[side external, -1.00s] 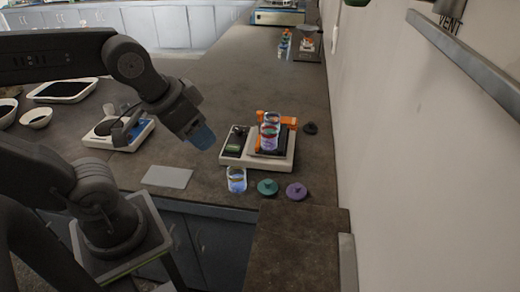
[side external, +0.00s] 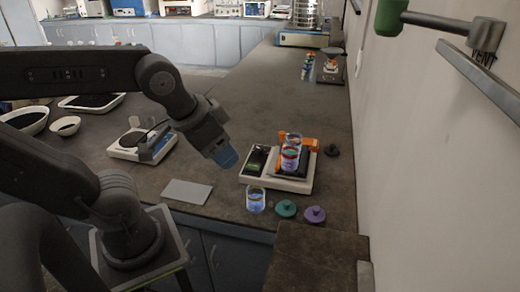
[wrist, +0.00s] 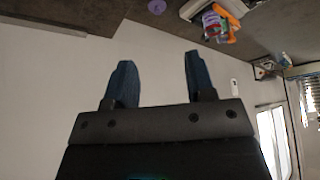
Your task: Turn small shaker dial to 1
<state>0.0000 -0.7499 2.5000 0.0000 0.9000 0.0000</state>
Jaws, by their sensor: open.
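The small shaker (side external: 285,183) is a cream-coloured unit on the bench, right of centre in the side view. Its left part carries a dark control panel (side external: 257,161) with a small green display; the dial's setting is too small to read. Clear jars with coloured contents (side external: 291,153) stand on its dark platform beside an orange clamp (side external: 311,143). My gripper (side external: 228,160) is above the bench, left of the shaker and apart from it. In the wrist view my gripper (wrist: 160,82) has its two blue fingers spread with nothing between them. The shaker (wrist: 197,8) shows partly at the top edge there.
A glass beaker (side external: 256,200), a teal lid (side external: 286,208) and a purple lid (side external: 315,214) lie in front of the shaker. A grey plate (side external: 187,191) and a balance-like device (side external: 143,146) are to the left. A wall with a rail (side external: 480,80) bounds the right.

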